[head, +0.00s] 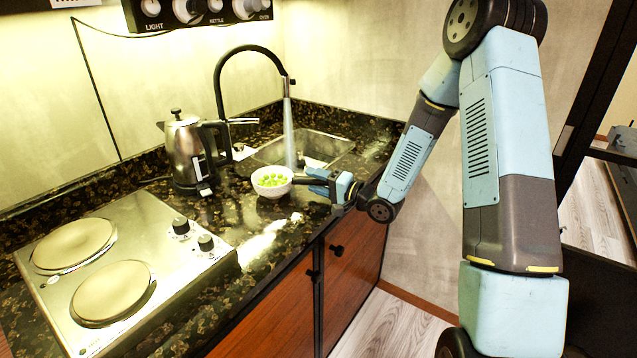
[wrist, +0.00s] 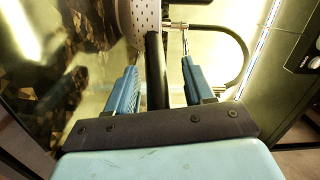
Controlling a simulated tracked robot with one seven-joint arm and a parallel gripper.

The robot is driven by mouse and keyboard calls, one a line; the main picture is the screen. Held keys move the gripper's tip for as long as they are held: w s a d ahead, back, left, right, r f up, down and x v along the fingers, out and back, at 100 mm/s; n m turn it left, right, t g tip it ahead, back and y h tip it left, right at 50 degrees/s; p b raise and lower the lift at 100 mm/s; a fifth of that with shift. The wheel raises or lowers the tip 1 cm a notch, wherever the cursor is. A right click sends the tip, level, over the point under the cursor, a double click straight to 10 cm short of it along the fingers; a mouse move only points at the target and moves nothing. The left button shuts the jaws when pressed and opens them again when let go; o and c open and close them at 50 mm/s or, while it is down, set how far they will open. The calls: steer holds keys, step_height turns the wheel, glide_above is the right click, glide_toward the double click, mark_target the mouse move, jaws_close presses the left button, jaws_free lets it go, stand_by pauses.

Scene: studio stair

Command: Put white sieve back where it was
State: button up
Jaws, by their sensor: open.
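The white sieve (head: 266,190) sits on the dark counter in front of the sink, with green round pieces in it. Its black handle (head: 303,181) points right toward my gripper (head: 320,183). In the wrist view, the sieve's perforated white side (wrist: 140,20) shows at the top, and its black handle (wrist: 155,75) runs between the two blue fingers of my gripper (wrist: 158,78). The fingers are open, with a visible gap on each side of the handle.
The sink (head: 325,147) lies behind the sieve, with water running from the black faucet (head: 252,48). A steel kettle (head: 183,152) stands left of the sieve. A two-plate hob (head: 160,225) covers the front left. The counter right in front of the sieve is clear.

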steer(key=v, duration=1.2)
steer(key=w+d+r+n+t+h, duration=0.1)
steer(key=w+d+r+n+h, duration=0.2)
steer(key=d+r+h, duration=0.45)
steer(key=s+d+r+h, duration=0.4)
steer(key=s+r+h, duration=0.1)
steer(key=r+h, duration=0.25)
steer(key=s+r+g, duration=0.2)
steer(key=s+r, duration=0.1)
steer(key=s, duration=0.9)
steer(key=s+a+r+n+g, duration=0.1)
steer(key=s+r+g, duration=0.2)
steer(key=s, duration=1)
steer(key=shift+a+r, duration=0.3)
steer(key=shift+r, duration=0.4)
steer(key=shift+w, duration=0.1)
